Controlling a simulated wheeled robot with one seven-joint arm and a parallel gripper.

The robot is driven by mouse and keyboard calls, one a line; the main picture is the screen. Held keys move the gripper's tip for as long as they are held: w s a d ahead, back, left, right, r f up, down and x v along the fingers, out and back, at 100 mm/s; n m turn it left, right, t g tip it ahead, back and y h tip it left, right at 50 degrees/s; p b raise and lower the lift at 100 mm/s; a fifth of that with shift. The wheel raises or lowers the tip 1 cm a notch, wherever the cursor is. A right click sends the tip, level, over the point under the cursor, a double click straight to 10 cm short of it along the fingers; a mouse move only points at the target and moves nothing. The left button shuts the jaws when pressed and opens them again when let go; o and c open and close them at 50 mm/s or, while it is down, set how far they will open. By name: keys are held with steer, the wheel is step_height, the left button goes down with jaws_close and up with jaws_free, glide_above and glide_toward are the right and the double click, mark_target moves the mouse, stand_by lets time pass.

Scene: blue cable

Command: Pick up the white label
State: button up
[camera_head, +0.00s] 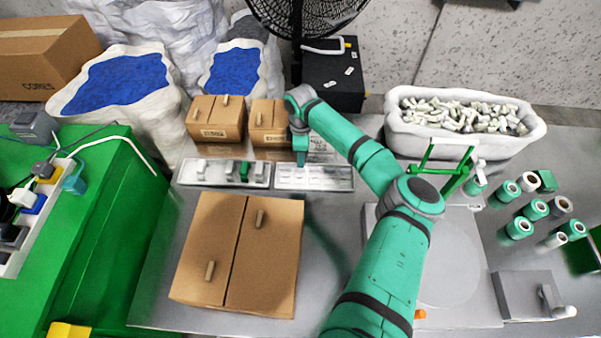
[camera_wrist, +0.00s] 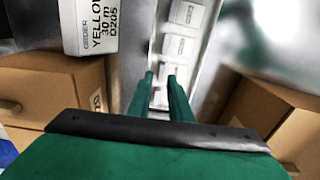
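Several small white labels lie in a row in a metal tray (camera_head: 345,186), which stands behind the large carton in the head view. In the wrist view single white labels show in the tray, one far up (camera_wrist: 187,12) and one a little nearer (camera_wrist: 179,45). My gripper (camera_head: 301,163) points down at the tray's left part. In the wrist view its two green fingers (camera_wrist: 160,76) stand apart with a narrow gap, and a white label (camera_wrist: 160,97) shows between them. I cannot tell whether the fingertips touch it.
A second tray (camera_head: 223,173) with white and green pieces stands to the left. Small cartons (camera_head: 215,118) stand behind it. A printed white block reading YELLOW 30 m (camera_wrist: 90,25) is close by. A large carton (camera_head: 238,255) fills the near side. Green rolls (camera_head: 518,228) stand at right.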

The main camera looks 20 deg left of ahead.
mark_target(300, 173)
steer(key=f, duration=0.4)
steer(key=shift+s+f, duration=0.2)
steer(key=shift+f, duration=0.1)
steer(key=shift+c, duration=0.3)
jaws_close()
